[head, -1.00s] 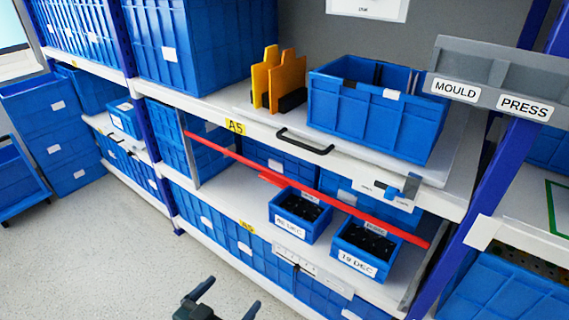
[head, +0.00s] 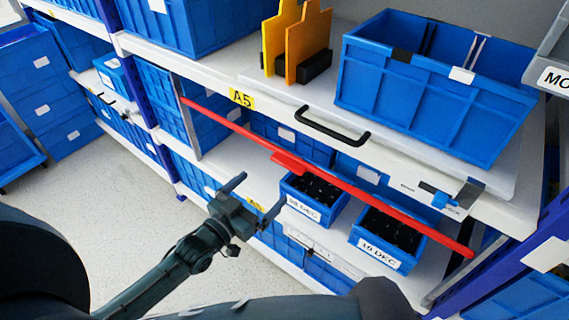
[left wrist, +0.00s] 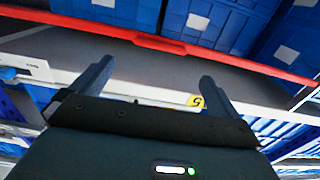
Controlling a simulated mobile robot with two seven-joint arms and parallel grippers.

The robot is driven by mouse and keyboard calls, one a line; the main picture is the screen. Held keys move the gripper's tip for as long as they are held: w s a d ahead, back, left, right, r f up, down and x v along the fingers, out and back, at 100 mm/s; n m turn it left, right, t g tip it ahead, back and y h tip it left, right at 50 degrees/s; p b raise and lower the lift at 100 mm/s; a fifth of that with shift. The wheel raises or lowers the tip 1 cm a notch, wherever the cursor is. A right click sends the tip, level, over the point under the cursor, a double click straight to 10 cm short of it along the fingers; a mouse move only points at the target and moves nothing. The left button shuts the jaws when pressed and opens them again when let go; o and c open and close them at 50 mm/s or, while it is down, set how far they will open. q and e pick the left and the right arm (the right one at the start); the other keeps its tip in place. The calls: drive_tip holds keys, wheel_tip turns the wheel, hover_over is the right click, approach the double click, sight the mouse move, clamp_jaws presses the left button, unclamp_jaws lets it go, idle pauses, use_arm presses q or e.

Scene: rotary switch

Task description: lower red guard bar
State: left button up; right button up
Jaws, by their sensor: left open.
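The red guard bar (head: 345,186) runs slantwise across the front of the lower shelf opening, from upper left to lower right, with a thicker red grip piece (head: 290,162) near its middle. In the left wrist view the bar (left wrist: 225,55) crosses beyond the fingertips, its thicker part above the gap between them. My left gripper (head: 256,197) is open and empty, in front of the shelf and below-left of the grip piece, apart from the bar. It also shows in the left wrist view (left wrist: 153,75). My right gripper is not seen.
Two small blue bins (head: 313,197) and (head: 390,238) with date labels stand on the shelf behind the bar. Above are a black handle (head: 332,126), a blue latch (head: 440,197) and a large blue bin (head: 435,95). Open floor (head: 100,220) lies at left.

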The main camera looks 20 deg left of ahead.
sight(285, 166)
use_arm(q)
drive_tip(key=x, duration=0.9)
drive_tip(key=shift+w, duration=0.15)
drive_tip(key=shift+w+d, duration=0.15)
drive_tip(key=shift+w, duration=0.2)
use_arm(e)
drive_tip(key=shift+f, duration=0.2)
